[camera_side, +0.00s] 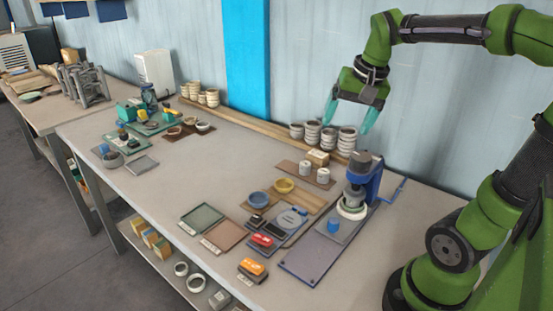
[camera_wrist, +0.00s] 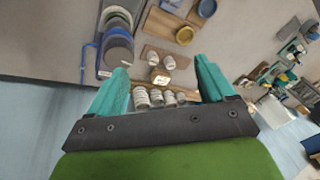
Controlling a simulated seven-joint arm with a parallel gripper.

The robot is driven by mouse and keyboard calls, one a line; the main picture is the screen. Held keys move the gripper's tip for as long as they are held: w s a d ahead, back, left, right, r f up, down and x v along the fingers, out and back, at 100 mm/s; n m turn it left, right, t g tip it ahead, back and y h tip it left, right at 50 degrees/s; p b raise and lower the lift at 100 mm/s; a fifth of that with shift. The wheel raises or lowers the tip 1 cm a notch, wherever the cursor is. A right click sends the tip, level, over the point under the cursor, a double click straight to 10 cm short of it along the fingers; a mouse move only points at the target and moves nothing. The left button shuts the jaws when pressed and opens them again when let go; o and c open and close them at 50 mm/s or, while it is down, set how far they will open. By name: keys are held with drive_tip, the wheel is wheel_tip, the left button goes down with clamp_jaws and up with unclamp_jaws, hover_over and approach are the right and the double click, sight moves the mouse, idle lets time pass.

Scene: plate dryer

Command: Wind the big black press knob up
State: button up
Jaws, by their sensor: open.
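The press (camera_side: 372,183) is a blue frame with a side crank handle (camera_side: 395,190), standing at the right of the bench. Its big dark knob (camera_side: 361,158) sits on top, above a pale round part (camera_side: 351,209). In the wrist view the knob (camera_wrist: 118,50) shows from above as a dark grey disc at the upper left, with the blue crank (camera_wrist: 84,55) beside it. My gripper (camera_side: 347,131) is open and empty, fingers pointing down. It hangs in the air above and behind the press, apart from the knob. The wrist view shows both teal fingers (camera_wrist: 160,68) spread wide.
Stacks of pale cups (camera_side: 328,137) stand along the wall below my gripper. A brown board (camera_side: 289,169) with small white jars lies left of the press. Bowls (camera_side: 258,200), trays and an orange item (camera_side: 252,267) lie further forward. The middle of the bench is clear.

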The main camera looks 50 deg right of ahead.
sight(361, 156)
drive_tip(key=s+d+r+m+g, duration=0.2)
drive_tip(key=d+r+m+g, duration=0.1)
drive_tip(key=d+r+m, duration=0.3)
drive_tip(key=shift+m, duration=0.7)
wheel_tip(361, 156, down, 18)
drive_tip(key=shift+d+r, duration=0.1)
drive_tip(key=shift+r, duration=0.05)
drive_tip(key=c, duration=1)
drive_tip(key=shift+c, duration=0.2)
